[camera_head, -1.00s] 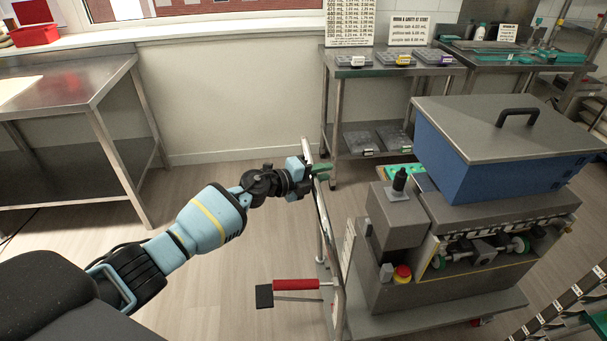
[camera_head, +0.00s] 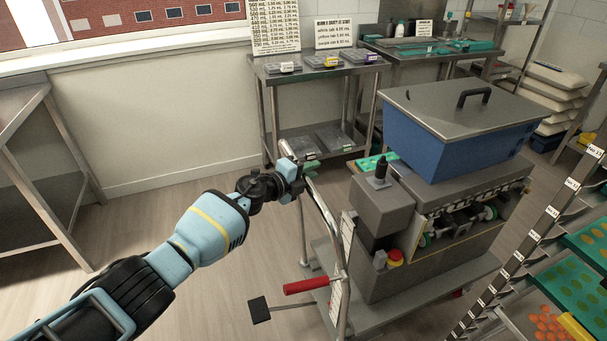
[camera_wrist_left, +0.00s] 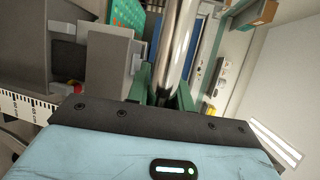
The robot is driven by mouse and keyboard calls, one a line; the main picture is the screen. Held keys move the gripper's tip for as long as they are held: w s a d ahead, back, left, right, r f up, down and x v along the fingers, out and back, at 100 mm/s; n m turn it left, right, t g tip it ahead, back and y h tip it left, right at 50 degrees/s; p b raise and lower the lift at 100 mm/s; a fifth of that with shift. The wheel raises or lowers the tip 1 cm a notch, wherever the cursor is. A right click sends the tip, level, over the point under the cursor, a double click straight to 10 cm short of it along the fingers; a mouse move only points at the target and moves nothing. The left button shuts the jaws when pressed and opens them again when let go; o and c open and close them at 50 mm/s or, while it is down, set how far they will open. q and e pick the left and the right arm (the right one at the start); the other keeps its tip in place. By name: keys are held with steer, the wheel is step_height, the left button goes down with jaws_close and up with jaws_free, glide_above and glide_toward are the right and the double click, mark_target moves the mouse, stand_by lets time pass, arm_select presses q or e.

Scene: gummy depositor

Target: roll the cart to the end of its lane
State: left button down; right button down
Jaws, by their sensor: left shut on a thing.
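The cart is a grey wheeled frame with a low deck (camera_head: 385,318) and an upright tubular metal handle (camera_head: 325,213). It carries the grey depositor machine (camera_head: 420,262), topped by a blue hopper (camera_head: 450,145) with a grey lid. My left gripper (camera_head: 303,168) is shut on the upper part of the cart handle. In the left wrist view, the green fingers (camera_wrist_left: 162,88) sit on both sides of the shiny handle tube (camera_wrist_left: 180,45). My right gripper is not in view.
A metal table with trays (camera_head: 320,80) stands behind the cart against the wall. A steel bench (camera_head: 20,110) is at the left. A rack of gummy trays (camera_head: 585,250) stands close at the right. The wooden floor (camera_head: 150,200) between bench and cart is open.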

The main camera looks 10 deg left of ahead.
arm_select(q)
steer(key=shift+a+r, duration=0.1)
steer(key=shift+a, duration=0.1)
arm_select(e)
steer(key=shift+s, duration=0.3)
arm_select(q)
steer(key=c, duration=1.6)
jaws_free()
steer(key=o, duration=0.4)
steer(key=shift+s+a, duration=0.1)
steer(key=shift+s, duration=0.1)
steer(key=shift+c, duration=0.2)
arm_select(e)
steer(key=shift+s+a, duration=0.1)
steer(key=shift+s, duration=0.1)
arm_select(q)
steer(key=shift+s+a+r+p, duration=0.25)
steer(key=shift+s+p, duration=0.1)
steer(key=shift+p, duration=0.05)
steer(key=p+v, duration=0.3)
steer(key=v, duration=0.3)
steer(key=shift+s+a, duration=0.25)
steer(key=shift+s, duration=0.1)
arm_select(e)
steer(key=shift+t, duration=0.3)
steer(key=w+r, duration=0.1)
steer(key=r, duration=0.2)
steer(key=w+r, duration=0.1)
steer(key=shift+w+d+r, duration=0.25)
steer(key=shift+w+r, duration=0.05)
